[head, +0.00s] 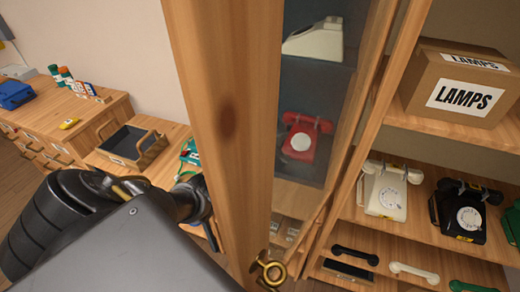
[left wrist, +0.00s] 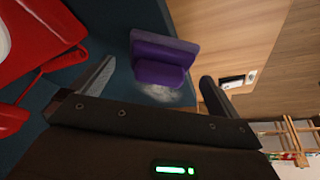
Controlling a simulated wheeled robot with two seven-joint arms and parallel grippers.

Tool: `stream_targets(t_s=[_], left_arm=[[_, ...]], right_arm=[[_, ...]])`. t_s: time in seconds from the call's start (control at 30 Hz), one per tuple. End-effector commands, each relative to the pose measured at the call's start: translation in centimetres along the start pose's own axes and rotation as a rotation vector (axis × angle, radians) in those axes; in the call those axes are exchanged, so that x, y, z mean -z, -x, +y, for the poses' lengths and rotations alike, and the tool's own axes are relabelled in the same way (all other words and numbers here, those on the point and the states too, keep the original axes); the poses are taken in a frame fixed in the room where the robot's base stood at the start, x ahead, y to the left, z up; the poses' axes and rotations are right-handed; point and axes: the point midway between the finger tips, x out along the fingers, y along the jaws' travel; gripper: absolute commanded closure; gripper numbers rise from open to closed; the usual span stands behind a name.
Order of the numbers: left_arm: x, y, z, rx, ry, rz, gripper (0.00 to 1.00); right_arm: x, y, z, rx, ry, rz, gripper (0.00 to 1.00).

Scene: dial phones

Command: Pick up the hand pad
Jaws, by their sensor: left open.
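The hand pad looks to be the purple block with a raised grip (left wrist: 163,52) in the left wrist view. It rests on a dark blue surface near its edge, with a pale fuzzy patch beside it. My left gripper (left wrist: 158,72) is open, with one finger on each side of the purple block in the picture; I see no contact. In the head view my left arm reaches in from the left, and its gripper is hidden behind the wooden cabinet post. The hand pad does not show there. My right gripper is not in view.
A red phone (head: 303,138) stands in the cabinet behind glass; red phone parts (left wrist: 35,50) lie close to my left finger. The wooden post (head: 225,130) stands beside my arm. Shelves at right hold a LAMPS box (head: 465,85), a cream phone (head: 386,190) and a black phone (head: 467,215).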

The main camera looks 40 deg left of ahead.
Motion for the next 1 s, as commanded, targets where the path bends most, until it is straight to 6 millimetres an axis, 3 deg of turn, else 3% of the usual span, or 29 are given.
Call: stream_targets(t_s=[0.17,0.43,0.8,1.0], left_arm=[[0.1,-1.9,0.0,0.001,0.000,0.001,0.00],[0.0,-2.2,0.0,-0.001,0.000,0.000,0.00],[0.0,-2.2,0.0,-0.001,0.000,0.001,0.48],[0.0,-2.2,0.0,-0.001,0.000,0.000,0.50]], right_arm=[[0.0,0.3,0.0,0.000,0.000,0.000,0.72],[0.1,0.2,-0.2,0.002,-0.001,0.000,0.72],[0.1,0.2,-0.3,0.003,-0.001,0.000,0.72],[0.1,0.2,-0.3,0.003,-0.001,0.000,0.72]])
